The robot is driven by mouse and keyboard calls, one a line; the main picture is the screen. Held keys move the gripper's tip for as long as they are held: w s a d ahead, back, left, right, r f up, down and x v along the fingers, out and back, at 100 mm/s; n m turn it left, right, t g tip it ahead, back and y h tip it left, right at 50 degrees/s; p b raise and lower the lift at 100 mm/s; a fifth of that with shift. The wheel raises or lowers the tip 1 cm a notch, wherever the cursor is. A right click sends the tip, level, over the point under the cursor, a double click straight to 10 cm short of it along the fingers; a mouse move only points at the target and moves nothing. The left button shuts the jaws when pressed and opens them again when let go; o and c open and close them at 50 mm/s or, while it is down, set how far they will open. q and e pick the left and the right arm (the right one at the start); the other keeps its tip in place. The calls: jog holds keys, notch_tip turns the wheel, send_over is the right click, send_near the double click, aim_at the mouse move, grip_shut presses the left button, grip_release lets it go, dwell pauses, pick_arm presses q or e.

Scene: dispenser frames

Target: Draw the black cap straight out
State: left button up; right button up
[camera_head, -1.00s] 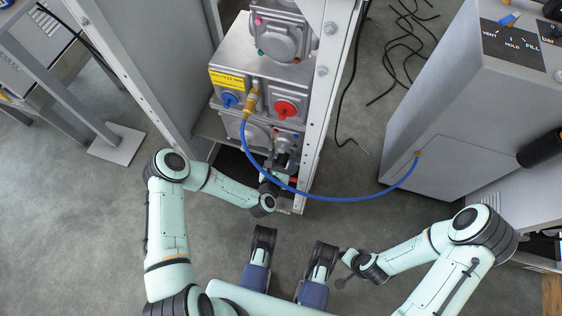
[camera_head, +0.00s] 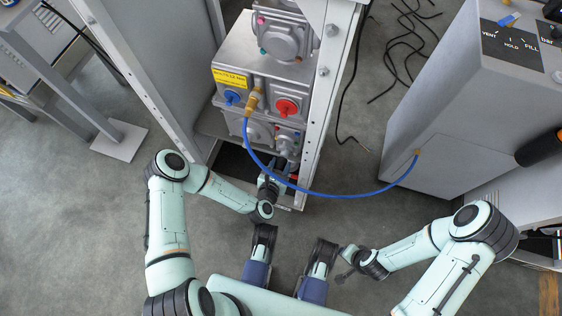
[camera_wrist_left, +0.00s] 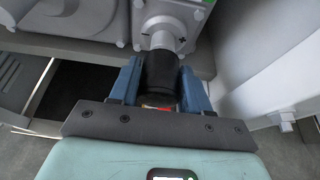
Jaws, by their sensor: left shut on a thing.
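The black cap (camera_wrist_left: 160,76) is between the two blue-grey fingers of my left gripper (camera_wrist_left: 160,92) in the left wrist view. The gripper is shut on it. The cap lies in line with a grey metal fitting (camera_wrist_left: 162,32), just in front of it. I cannot tell whether the cap still sits on the fitting. In the head view my left gripper (camera_head: 272,176) is low at the front of the unit, below the fitting (camera_head: 288,146). My right gripper (camera_head: 347,265) hangs away from the unit; its opening is unclear.
A blue hose (camera_head: 335,195) loops from the brass connector (camera_head: 253,101) to the grey cabinet (camera_head: 445,110), passing close to my left gripper. Frame posts (camera_head: 318,110) flank the unit. A red knob (camera_head: 286,107) and a blue knob (camera_head: 232,97) sit above.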

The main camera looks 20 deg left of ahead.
aim_at(278, 172)
pick_arm(q)
jog(key=shift+s+a+p, duration=0.1)
jog(key=shift+s+p, duration=0.6)
jog(key=shift+s, duration=1.7)
